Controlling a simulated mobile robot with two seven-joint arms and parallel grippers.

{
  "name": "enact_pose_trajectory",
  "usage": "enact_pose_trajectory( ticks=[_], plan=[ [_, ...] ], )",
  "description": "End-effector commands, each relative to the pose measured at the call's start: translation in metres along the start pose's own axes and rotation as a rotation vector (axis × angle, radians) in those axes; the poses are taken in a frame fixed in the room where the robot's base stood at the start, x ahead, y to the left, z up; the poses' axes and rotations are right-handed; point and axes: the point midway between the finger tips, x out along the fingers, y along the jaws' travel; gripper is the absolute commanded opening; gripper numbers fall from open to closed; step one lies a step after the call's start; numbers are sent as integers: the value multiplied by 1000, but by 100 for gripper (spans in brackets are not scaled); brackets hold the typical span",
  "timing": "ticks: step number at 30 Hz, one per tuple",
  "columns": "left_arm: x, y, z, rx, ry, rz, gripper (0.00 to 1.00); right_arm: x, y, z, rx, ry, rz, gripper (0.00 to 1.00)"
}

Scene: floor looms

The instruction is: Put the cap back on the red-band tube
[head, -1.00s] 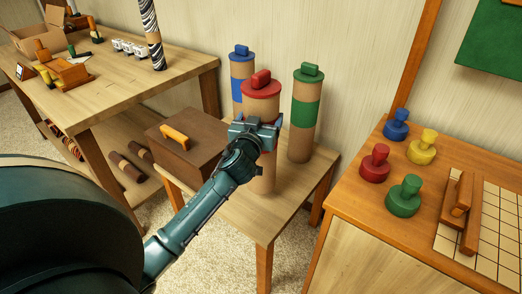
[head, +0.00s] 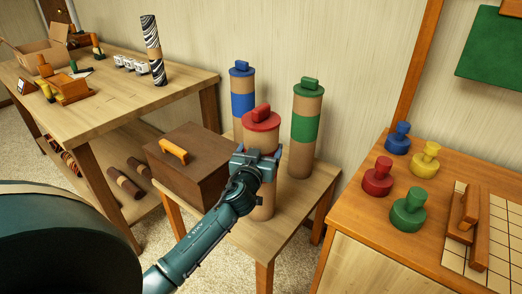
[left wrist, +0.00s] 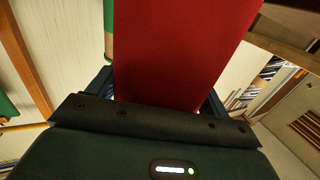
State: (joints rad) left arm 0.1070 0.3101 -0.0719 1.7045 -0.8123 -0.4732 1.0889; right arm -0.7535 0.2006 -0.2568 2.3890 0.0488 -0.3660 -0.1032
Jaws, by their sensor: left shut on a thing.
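The red-band tube (head: 261,205) is a tan cylinder at the front of the low table, upright, with a red cap (head: 261,120) with a knob on its top. I cannot tell whether the cap is fully seated. My left gripper (head: 256,160) is shut around the tube below the cap and hides most of the band in the head view. In the left wrist view, the red band (left wrist: 180,50) fills the space between the fingers. The tube's foot is close to the tabletop; I cannot tell whether it touches. My right gripper is not in view.
A blue-band tube (head: 242,103) and a green-band tube (head: 304,130) stand capped behind. A brown box (head: 195,160) with an orange handle sits left on the low table (head: 290,210). The right cabinet holds several coloured knobbed pieces, including a red one (head: 377,178).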

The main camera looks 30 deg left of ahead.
Motion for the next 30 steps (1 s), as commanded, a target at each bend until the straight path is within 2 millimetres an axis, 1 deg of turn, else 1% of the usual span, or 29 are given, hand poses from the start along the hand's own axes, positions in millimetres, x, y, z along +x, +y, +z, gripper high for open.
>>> enact_pose_trajectory(
  ticks=[1,6,7,14,20,24,26,30],
  plan=[
    [0,0,-3,-1,6,1,36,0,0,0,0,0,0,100],
    [0,0,1,-2,6,1,36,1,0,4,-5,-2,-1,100],
    [0,0,3,-2,0,0,80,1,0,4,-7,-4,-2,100],
    [0,0,2,-1,0,0,99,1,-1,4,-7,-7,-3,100],
    [0,0,2,0,0,0,100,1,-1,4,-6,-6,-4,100],
    [-2,0,-1,1,-1,1,100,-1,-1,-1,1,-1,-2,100],
    [-11,1,1,-2,-2,1,100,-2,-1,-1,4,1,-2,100],
    [-39,0,1,-4,-3,1,100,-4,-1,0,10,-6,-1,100]
  ],
)
